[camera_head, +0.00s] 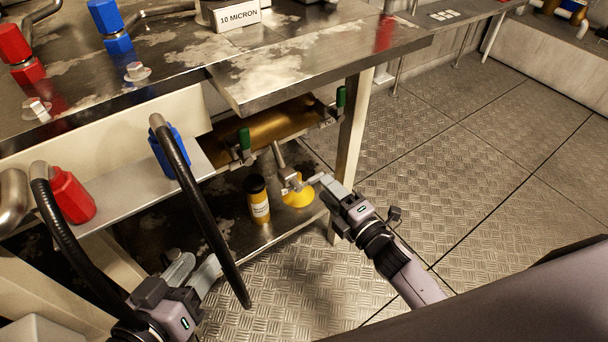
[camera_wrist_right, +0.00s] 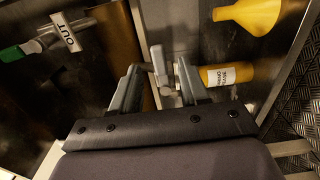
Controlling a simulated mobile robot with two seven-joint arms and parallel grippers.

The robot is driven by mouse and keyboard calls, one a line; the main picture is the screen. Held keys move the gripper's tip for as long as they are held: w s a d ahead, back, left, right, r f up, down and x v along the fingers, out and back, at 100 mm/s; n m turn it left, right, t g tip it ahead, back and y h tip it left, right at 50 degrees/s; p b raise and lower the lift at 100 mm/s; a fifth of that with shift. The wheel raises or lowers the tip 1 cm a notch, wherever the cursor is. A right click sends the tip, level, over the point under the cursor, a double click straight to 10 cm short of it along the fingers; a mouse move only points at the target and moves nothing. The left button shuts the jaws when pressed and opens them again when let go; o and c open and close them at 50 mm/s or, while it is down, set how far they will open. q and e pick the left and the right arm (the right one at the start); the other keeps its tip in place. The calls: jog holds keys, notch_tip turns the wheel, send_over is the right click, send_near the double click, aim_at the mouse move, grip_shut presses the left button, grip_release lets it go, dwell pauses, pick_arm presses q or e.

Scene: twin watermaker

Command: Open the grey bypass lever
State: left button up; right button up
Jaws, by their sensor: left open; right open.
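The grey bypass lever (camera_head: 281,158) shows in the head view under the bench, beside the brass-coloured cylinder. In the right wrist view a grey lever (camera_wrist_right: 158,62) stands between and just beyond my fingers; I cannot tell whether they touch it. My right gripper (camera_head: 316,184) is open at the shelf's right side, its fingertips near the lower end of the lever. It also shows in the right wrist view (camera_wrist_right: 160,84). My left gripper (camera_head: 200,268) is open at the lower left, well away from the lever, partly behind a black hose.
Green-handled valves (camera_head: 244,140) flank the brass-coloured cylinder (camera_head: 262,124). A black hose (camera_head: 196,200) hangs near my left arm. A bench leg (camera_head: 352,130) stands close to my right gripper.

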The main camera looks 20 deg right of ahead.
pick_arm(q)
jog(key=shift+s+a+f+m+t+y+b, duration=0.1)
jog(key=shift+a+m+t+y+b, duration=0.1)
jog(key=shift+a+b, duration=0.25)
jog(key=shift+s+a+m+t+y+b, duration=0.1)
jog(key=shift+a+t+y+b, duration=0.15)
jog(key=shift+b, duration=0.4)
pick_arm(e)
jog(key=x, duration=0.7)
grip_shut()
